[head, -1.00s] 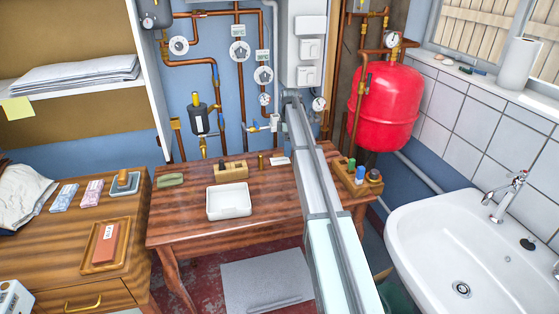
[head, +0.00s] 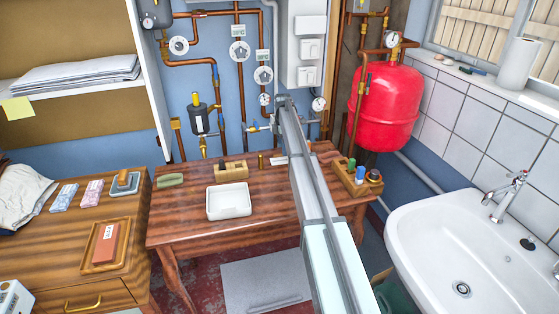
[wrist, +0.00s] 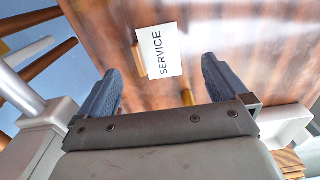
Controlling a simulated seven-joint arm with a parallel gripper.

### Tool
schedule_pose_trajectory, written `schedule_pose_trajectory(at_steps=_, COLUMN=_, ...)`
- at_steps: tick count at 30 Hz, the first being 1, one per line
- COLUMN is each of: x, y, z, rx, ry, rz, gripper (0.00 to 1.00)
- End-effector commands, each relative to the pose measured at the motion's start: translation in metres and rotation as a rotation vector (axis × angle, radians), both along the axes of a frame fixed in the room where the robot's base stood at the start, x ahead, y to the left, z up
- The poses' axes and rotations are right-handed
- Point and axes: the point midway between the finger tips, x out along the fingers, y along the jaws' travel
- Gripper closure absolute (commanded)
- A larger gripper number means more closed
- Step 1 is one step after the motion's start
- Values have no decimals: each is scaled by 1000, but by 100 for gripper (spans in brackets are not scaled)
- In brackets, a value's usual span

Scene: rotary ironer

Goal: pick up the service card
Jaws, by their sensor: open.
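The service card (wrist: 160,50) is a small white card printed SERVICE, at the top middle of the wrist view. In the head view the card (head: 279,161) is a small white patch at the back of the wooden table, beside my arm. A tan piece shows at the card's left edge in the wrist view; I cannot tell if it supports the card. My gripper (wrist: 161,67) is open and empty, its two dark fingers apart on either side of the card in the picture. The gap between fingers and card is unclear.
A brass cylinder (head: 261,161) stands close to the card. A wooden block holder (head: 231,171), a white tray (head: 229,201) and a green item (head: 170,181) are on the table (head: 185,222). A wooden caddy (head: 357,182) is at right. Pipes and valves line the wall behind.

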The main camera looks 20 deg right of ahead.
Motion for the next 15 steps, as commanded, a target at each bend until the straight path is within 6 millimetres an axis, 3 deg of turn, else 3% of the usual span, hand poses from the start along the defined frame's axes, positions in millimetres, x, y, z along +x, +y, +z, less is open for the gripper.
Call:
schedule_pose_trajectory(at_steps=8, x=1, y=0, z=-16, rx=0, ry=0, rz=-1, gripper=0)
schedule_pose_trajectory(at_steps=15, x=6, y=-2, z=-45, rx=0, ry=2, rz=-1, gripper=0)
